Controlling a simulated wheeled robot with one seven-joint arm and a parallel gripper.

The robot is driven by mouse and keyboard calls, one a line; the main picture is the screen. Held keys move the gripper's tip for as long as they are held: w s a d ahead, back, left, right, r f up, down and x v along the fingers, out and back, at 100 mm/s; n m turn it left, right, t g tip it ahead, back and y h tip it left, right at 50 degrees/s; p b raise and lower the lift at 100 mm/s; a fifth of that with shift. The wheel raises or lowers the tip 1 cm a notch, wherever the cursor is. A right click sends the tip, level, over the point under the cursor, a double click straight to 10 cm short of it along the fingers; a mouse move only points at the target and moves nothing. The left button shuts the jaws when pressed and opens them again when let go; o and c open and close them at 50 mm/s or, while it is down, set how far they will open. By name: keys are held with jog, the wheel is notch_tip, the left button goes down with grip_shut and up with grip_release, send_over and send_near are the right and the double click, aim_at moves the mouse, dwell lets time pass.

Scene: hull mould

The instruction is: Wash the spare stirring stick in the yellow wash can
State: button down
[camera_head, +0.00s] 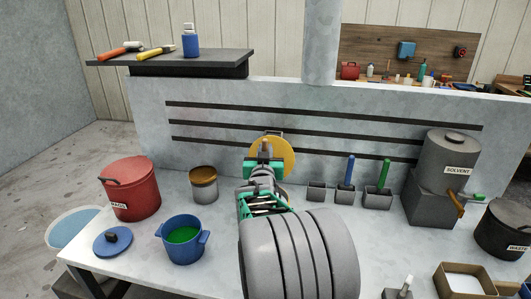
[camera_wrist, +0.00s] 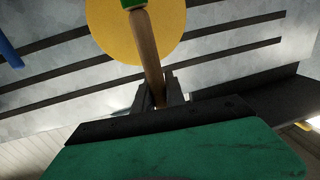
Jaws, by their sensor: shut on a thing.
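My gripper (camera_head: 265,150) is above the middle of the worktop and shut on a wooden stick with a green end. In the wrist view the stick (camera_wrist: 148,45) runs up from between the fingers (camera_wrist: 160,95). A flat yellow disc (camera_head: 287,155) shows behind my gripper; in the wrist view the disc (camera_wrist: 105,30) is behind the stick. I cannot tell whether they touch. A can with a yellow-brown top and grey body (camera_head: 203,188) stands left of my gripper, apart from it. I cannot tell whether it is the wash can.
A blue pot with green contents (camera_head: 186,256), a blue lid (camera_head: 112,243) and a red bin (camera_head: 131,197) are on the left. Small grey holders (camera_head: 345,197) with a blue stick (camera_head: 349,172) and green stick (camera_head: 385,173) stand right. Further right are the solvent tank (camera_head: 448,160) and waste bin (camera_head: 497,239).

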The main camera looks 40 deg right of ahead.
notch_tip(320, 180, down, 8)
jog(key=b, duration=0.7)
jog(key=shift+r+b, duration=0.2)
jog(key=shift+b, duration=0.2)
